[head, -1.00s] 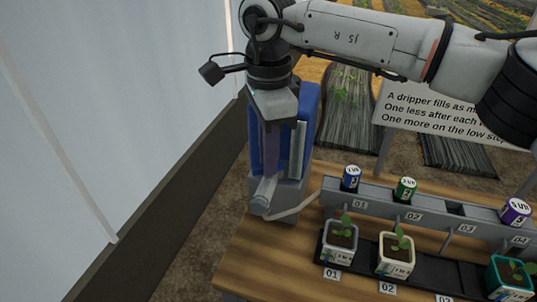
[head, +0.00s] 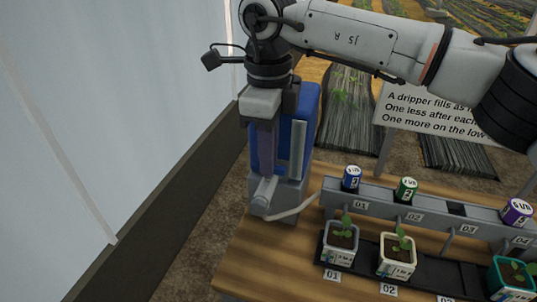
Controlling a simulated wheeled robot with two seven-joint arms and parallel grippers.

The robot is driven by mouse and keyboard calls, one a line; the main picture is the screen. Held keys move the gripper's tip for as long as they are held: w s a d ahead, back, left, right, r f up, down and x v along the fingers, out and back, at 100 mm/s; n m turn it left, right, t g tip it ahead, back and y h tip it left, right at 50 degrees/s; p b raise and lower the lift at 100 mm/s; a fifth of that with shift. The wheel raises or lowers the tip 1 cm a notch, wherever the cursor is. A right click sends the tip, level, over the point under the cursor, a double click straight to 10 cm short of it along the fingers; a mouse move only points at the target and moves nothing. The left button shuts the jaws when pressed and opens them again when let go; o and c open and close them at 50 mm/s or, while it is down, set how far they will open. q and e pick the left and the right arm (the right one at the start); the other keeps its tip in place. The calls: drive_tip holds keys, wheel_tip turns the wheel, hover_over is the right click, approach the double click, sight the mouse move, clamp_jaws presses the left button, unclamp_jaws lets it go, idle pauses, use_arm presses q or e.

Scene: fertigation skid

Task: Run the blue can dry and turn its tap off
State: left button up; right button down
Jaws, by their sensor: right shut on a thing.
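The blue can (head: 310,106) stands upright at the back left corner of the wooden bench, with a pale upright strip on its front. Its grey tap (head: 263,193) sticks out low at the front, and a pale hose (head: 296,209) runs from there toward the rail. My right gripper (head: 265,176) points down in front of the can, with its fingers shut on the tap. The fingers and wrist hide the tap's handle and part of the can. I cannot tell the liquid level or the tap's setting. My left gripper is not in view.
A grey rail (head: 385,207) holds blue (head: 351,178), green (head: 405,189) and purple (head: 516,211) drippers; slot 03 looks empty. Potted seedlings (head: 340,241) stand below on a dark strip. A pale wall (head: 60,120) is close on the left. A text sign stands behind.

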idle(0.3)
drive_tip(key=c, duration=1.8)
unclamp_jaws()
wheel_tip(320, 180, up, 10)
drive_tip(key=shift+r, duration=0.2)
drive_tip(key=shift+f, duration=0.1)
